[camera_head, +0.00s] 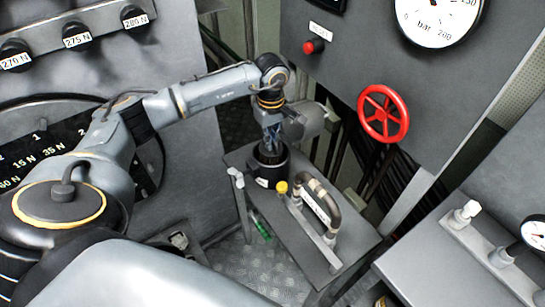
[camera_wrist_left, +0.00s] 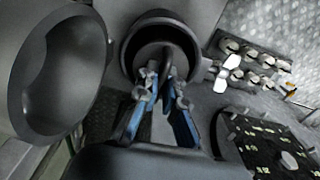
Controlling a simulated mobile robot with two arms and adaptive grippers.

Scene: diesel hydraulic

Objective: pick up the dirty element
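A black round cup (camera_head: 269,180) stands on a grey bench. It also shows in the wrist view (camera_wrist_left: 130,47), seen from above. My left gripper (camera_head: 270,150) points down into the cup's mouth. In the wrist view, the left gripper (camera_wrist_left: 166,80) has its two blue-sided fingers apart, with their tips at the cup's opening. A dark form (camera_wrist_left: 165,60) shows between the tips inside the cup; it may be the dirty element, but shadow hides its shape. I cannot tell whether the fingers touch it. My right gripper is not in view.
A grey cylinder (camera_head: 308,121) sits close beside the wrist. A curved pipe handle (camera_head: 322,200) and a yellow cap (camera_head: 282,187) stand right of the cup. A red handwheel (camera_head: 383,114) is on the panel. A gauge block (camera_head: 500,250) is at right.

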